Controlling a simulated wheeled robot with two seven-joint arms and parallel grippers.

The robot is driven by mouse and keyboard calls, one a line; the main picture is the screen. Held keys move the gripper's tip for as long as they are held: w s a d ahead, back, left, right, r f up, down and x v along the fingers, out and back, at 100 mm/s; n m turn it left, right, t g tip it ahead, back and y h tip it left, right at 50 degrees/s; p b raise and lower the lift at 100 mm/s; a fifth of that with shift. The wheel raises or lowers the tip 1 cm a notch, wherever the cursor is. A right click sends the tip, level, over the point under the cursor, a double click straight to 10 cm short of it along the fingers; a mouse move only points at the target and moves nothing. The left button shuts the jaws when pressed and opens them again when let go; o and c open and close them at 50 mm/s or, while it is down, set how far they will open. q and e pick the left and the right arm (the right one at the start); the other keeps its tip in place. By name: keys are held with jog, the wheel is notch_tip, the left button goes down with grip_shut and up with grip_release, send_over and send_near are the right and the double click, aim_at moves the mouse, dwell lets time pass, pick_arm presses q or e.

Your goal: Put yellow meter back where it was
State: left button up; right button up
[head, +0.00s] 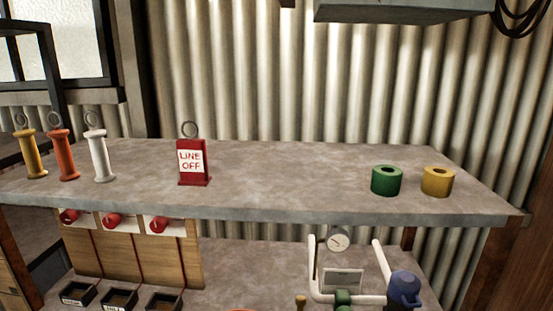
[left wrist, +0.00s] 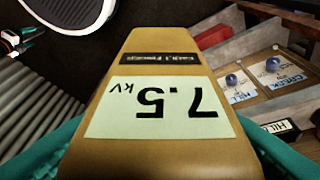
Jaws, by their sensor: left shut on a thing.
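The yellow meter (left wrist: 155,60) fills the middle of the left wrist view. Its pale display reads 7.5 kV, upside down in the picture, with a small dark label strip above it. My left gripper (left wrist: 163,150) is shut on it, with a teal finger along each side. Neither gripper nor the meter shows in the head view, and my right gripper is in no view.
The head view shows a grey shelf (head: 290,165) with yellow (head: 31,153), orange (head: 63,153) and white (head: 97,155) ringed handles, a red LINE OFF sign (head: 193,177), and green (head: 387,184) and yellow (head: 438,185) rings. Its middle is clear. Labelled boards (left wrist: 275,75) show in the left wrist view.

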pick_arm(q)
jog(key=d+r+m+g+y, duration=0.1)
jog(key=d+m+g, duration=0.4)
jog(key=m, duration=0.9)
jog(key=w+d+r+m+g+y, duration=0.1)
jog(key=d+r+m+g, duration=0.3)
jog(key=d+m, duration=0.6)
jog(key=shift+w+d+r+m+g+y, duration=0.3)
jog(key=shift+m+g+y, duration=0.55)
jog(key=shift+m, duration=1.65)
jog(key=shift+a+r, duration=0.1)
